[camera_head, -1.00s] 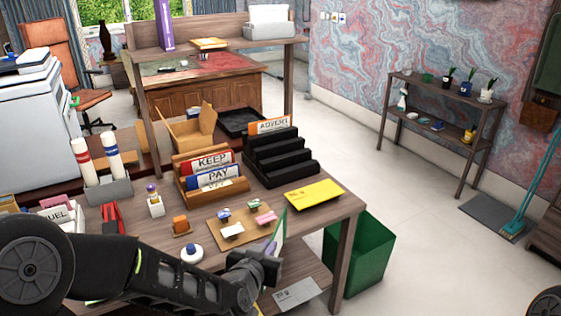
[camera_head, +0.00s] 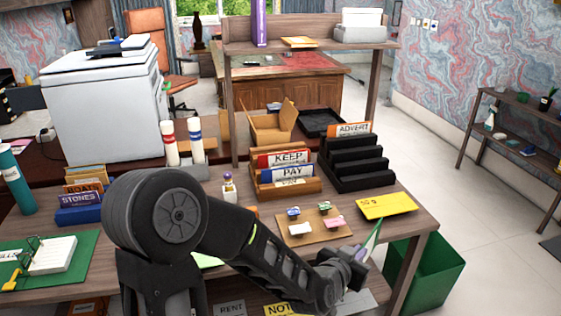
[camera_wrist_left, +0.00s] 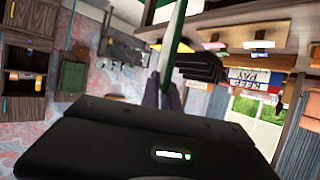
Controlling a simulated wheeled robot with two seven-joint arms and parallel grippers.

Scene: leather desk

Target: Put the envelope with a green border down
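The envelope with a green border (camera_head: 373,240) is seen nearly edge-on, tilted upright in my left gripper (camera_head: 357,256). In the left wrist view the envelope (camera_wrist_left: 172,45) stands up between the two fingers of the left gripper (camera_wrist_left: 162,92), which are shut on it. The gripper is over the front right part of the wooden desk (camera_head: 415,222), in front of the yellow envelope (camera_head: 386,206) and to the right of the stamp board (camera_head: 328,233). I cannot tell whether the envelope touches the desk. My right gripper is not in view.
A black stepped rack (camera_head: 352,163) labelled ADVERT and a wooden sorter (camera_head: 288,187) with KEEP and PAY cards stand behind. A green bin (camera_head: 430,270) is at the desk's right end. A pale sheet (camera_head: 360,299) lies low, below the gripper.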

